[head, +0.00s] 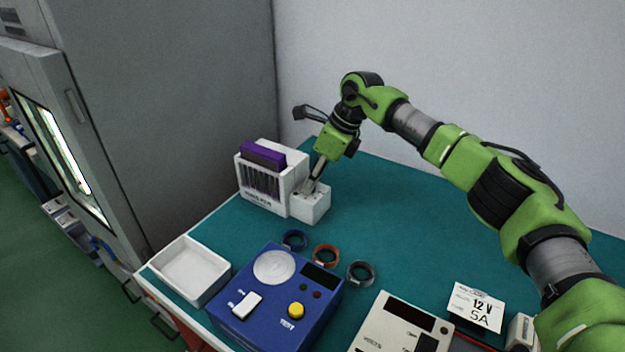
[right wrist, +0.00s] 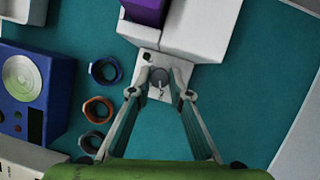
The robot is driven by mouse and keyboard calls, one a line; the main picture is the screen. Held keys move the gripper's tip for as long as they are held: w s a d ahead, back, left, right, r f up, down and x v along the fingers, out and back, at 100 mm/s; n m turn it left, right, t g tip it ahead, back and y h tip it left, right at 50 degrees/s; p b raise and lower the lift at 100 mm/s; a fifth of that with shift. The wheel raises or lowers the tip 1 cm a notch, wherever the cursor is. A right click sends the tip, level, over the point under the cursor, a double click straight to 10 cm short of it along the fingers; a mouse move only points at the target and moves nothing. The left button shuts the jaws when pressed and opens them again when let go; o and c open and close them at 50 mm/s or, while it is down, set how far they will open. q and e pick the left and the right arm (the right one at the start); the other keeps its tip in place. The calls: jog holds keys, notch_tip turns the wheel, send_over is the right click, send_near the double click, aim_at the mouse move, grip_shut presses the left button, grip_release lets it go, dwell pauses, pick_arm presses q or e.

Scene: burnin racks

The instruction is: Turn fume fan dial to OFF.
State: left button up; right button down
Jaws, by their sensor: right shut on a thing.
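The fume fan is a white slotted box (head: 281,204) with a purple block (head: 262,155) at its top, standing at the back left of the teal table. A small white control box (head: 311,209) is joined to its right side. The grey round dial (right wrist: 159,77) sits on top of that control box in the right wrist view, with a small mark on its near side. My right gripper (head: 311,186) points down onto the control box, its fingertips (right wrist: 160,80) shut on the dial from both sides. In the head view the fingers mostly hide the dial. My left gripper is out of view.
A blue tester (head: 258,312) with a yellow button, a white tray (head: 187,270) and blue, orange and grey rings (head: 326,255) stand in front. A beige meter (head: 382,333) and a "12 V 5A" card (head: 476,307) lie nearer right. The table's back right is clear.

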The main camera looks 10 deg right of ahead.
jog(key=c, duration=2.2)
grip_release()
jog(key=shift+o, duration=0.2)
jog(key=shift+r, duration=0.15)
jog(key=v, duration=1.1)
jog(key=shift+s+d+r, duration=0.15)
jog(key=shift+d+r, duration=0.05)
jog(key=shift+r, duration=0.15)
